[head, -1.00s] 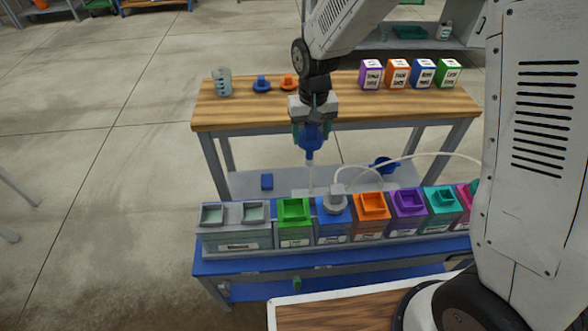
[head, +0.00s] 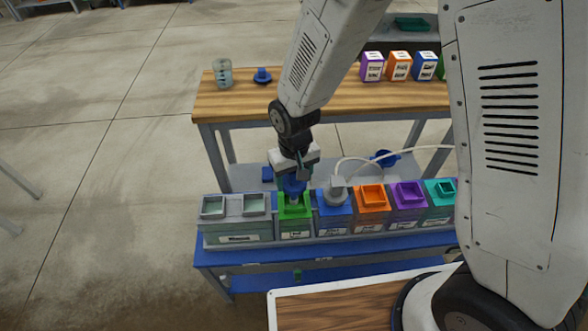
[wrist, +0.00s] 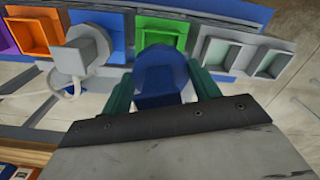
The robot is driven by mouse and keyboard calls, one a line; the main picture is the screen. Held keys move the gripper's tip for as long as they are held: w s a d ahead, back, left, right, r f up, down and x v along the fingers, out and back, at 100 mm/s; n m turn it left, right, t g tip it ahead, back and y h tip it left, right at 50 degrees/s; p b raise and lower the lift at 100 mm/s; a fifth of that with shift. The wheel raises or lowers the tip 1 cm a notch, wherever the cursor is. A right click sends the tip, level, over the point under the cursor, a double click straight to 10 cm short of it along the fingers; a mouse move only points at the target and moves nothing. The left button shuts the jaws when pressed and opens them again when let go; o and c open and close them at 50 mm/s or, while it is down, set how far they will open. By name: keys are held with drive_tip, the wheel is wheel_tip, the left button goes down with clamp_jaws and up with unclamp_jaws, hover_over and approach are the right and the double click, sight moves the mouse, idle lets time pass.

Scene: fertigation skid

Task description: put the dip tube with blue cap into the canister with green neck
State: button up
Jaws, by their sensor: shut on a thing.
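My gripper (head: 294,180) is shut on the blue cap of the dip tube (head: 294,187). The cap also shows between the two fingers in the wrist view (wrist: 158,76). The canister with green neck (head: 295,218) stands in the row on the blue bench, and its square opening also shows in the wrist view (wrist: 162,28). In the head view the cap is over the green neck. A short pale piece of tube shows under the cap at the opening. The lower tube is hidden, so I cannot tell how deep it reaches.
A blue canister (head: 334,211) with a grey cap and white hose stands right beside the green one. Orange (head: 371,210) and purple canisters follow. A grey twin-opening box (head: 236,228) is on the left. A wooden table (head: 245,103) stands behind.

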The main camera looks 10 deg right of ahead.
drive_tip(key=shift+f, duration=3.05)
drive_tip(key=o, duration=1.2)
drive_tip(key=shift+r, duration=3.95)
